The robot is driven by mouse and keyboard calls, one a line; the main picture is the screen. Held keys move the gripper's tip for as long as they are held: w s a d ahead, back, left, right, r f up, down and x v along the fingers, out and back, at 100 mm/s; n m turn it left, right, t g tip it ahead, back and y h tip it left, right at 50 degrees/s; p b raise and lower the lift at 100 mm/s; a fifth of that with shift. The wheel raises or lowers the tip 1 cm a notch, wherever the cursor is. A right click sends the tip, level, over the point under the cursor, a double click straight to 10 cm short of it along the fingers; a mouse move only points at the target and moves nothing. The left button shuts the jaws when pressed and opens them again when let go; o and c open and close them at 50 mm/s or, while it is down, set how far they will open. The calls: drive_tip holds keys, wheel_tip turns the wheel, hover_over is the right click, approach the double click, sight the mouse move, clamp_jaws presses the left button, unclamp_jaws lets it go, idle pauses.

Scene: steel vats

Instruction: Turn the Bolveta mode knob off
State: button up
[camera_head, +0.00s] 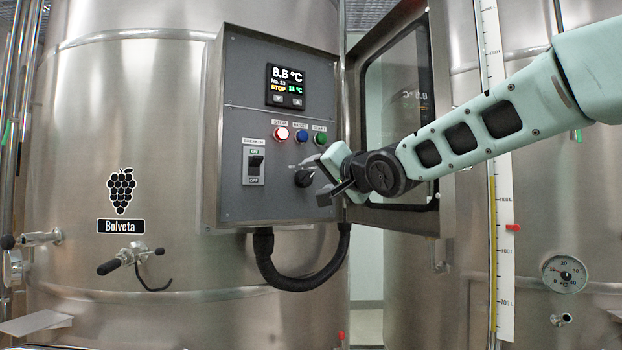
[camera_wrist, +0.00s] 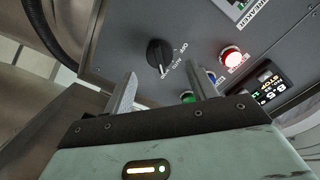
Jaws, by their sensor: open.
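The Bolveta tank (camera_head: 165,150) carries a grey control panel (camera_head: 215,125) on its right side. The black mode knob (camera_head: 303,177) is on the panel's lower right, partly covered by my gripper (camera_head: 312,183). My gripper (camera_wrist: 158,82) is open and empty. Its two fingers point at the panel, with the knob ahead of and between the tips; I see no contact.
A display (camera_head: 287,86) reads 8.5 °C and STOP. Below are a lit red button (camera_head: 281,133), a blue button (camera_head: 301,137) and a green button (camera_head: 320,138). A breaker switch (camera_head: 254,168) is left of the knob. The open panel door (camera_head: 445,150) stands right, behind my arm.

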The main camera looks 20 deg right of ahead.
sight(310, 177)
drive_tip(key=shift+x, duration=2.1)
drive_tip(key=shift+c, duration=0.3)
drive_tip(key=c, duration=0.9)
drive_tip(key=shift+a, duration=0.1)
